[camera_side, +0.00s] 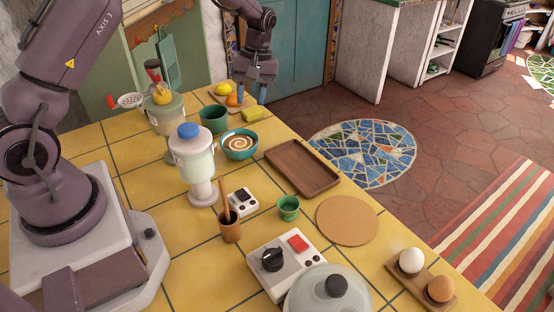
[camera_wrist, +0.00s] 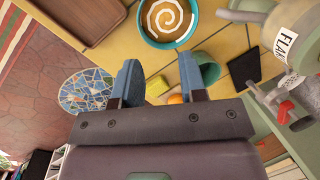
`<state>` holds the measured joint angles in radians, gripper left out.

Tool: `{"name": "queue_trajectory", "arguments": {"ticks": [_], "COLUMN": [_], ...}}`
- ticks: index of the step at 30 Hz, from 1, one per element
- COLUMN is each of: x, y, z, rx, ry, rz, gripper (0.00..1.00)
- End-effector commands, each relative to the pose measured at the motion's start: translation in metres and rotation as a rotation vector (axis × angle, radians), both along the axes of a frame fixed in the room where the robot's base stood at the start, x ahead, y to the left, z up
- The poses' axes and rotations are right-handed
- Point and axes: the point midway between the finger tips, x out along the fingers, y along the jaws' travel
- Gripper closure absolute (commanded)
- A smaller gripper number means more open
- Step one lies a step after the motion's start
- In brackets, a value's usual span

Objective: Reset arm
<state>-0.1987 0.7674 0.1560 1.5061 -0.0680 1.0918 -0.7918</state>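A teal bowl of swirled soup (camera_side: 240,144), a green pot (camera_side: 214,120) and a brown tray (camera_side: 302,167) stand nearby. A blue-topped dispenser (camera_side: 193,155) rises mid-counter. Eggs on a holder (camera_side: 420,278) and a white appliance (camera_side: 284,262) are at the near end. Open floor lies beyond the counter edge.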

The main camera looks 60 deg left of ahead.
Motion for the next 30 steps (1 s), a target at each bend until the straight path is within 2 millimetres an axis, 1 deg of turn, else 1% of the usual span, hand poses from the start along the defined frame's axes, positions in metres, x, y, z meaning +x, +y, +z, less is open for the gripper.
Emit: {"name": "queue_trajectory", "arguments": {"ticks": [1, 5, 8, 9, 11, 12, 14, 15, 18, 24, 27, 30], "x": [-0.007, -0.025, -0.044, -0.053, -0.067, -0.077, -0.093, -0.103, -0.13, -0.182, -0.202, -0.214], "y": [-0.007, -0.025, -0.041, -0.048, -0.06, -0.066, -0.077, -0.083, -0.098, -0.122, -0.129, -0.134], "z": [0.013, 0.044, 0.072, 0.083, 0.099, 0.109, 0.123, 0.131, 0.148, 0.17, 0.177, 0.185], "rx": [-0.015, -0.046, -0.06, -0.064, -0.064, -0.062, -0.056, -0.048, -0.022, 0.057, 0.099, 0.135], "ry": [-0.019, -0.071, -0.124, -0.148, -0.186, -0.21, -0.247, -0.271, -0.332, -0.455, -0.514, -0.569], "rz": [-0.065, -0.246, -0.396, -0.46, -0.554, -0.616, -0.703, -0.76, -0.888, -1.079, -1.121, -1.143], "gripper": [0.62, 0.62, 0.62, 0.62, 0.62, 0.62, 0.62, 0.62, 0.62, 0.62, 0.62, 0.62]}}
